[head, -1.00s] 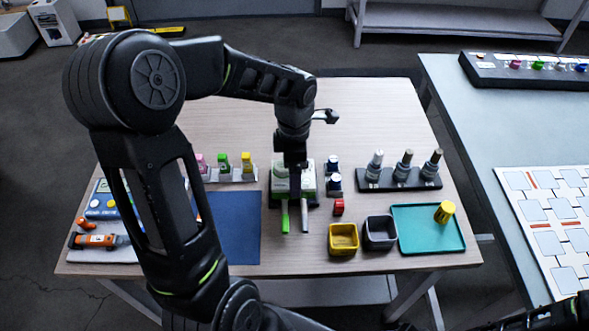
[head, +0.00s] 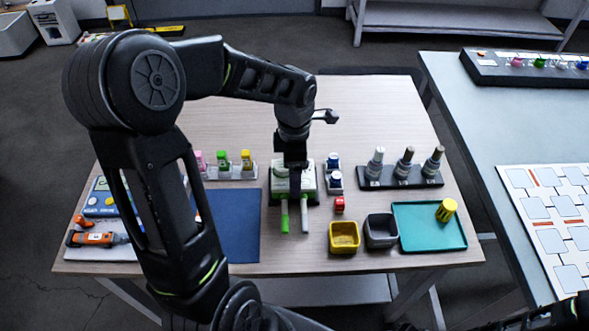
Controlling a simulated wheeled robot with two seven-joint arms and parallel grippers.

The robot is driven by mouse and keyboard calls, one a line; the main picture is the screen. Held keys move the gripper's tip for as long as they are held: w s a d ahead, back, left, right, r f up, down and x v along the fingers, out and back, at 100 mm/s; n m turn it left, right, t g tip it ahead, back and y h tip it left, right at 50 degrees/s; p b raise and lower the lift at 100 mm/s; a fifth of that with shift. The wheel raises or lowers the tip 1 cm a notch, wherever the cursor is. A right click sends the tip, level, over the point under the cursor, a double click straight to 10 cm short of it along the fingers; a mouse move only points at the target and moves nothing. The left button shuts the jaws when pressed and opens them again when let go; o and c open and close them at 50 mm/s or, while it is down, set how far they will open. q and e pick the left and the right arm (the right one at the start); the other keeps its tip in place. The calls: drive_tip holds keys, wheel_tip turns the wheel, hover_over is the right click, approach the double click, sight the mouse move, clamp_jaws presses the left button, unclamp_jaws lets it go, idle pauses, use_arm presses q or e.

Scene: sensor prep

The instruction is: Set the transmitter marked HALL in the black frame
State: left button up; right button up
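No marking reading HALL can be made out; the labels are too small. Three grey metallic cylinders, one of them the left cylinder (head: 375,161), stand upright in a black rack (head: 398,184) at the table's right; I cannot tell whether these are the transmitters or this is the black frame. A longer black tray (head: 490,76) with small coloured pieces lies on the far-right table. My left gripper (head: 294,186) points down at a white and green device (head: 309,181) in the table's middle. Its fingers are largely hidden, and so is anything between them. My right gripper is out of view.
A yellow bin (head: 344,237), a dark bin (head: 381,232) and a teal tray (head: 425,240) with a yellow cylinder (head: 446,210) are at front right. A blue mat (head: 232,228) lies left of the device. Small coloured bottles stand behind it. The table's back is clear.

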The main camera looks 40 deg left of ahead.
use_arm(q)
drive_tip(key=shift+f+b, duration=0.45)
idle(0.3)
drive_tip(key=o, duration=1.6)
drive_tip(key=shift+o, duration=0.2)
drive_tip(key=shift+r+p, duration=0.35)
drive_tip(key=shift+r, duration=0.3)
drive_tip(key=shift+r+p, duration=2.1)
drive_tip(key=shift+r, duration=0.9)
drive_tip(key=shift+f, duration=0.1)
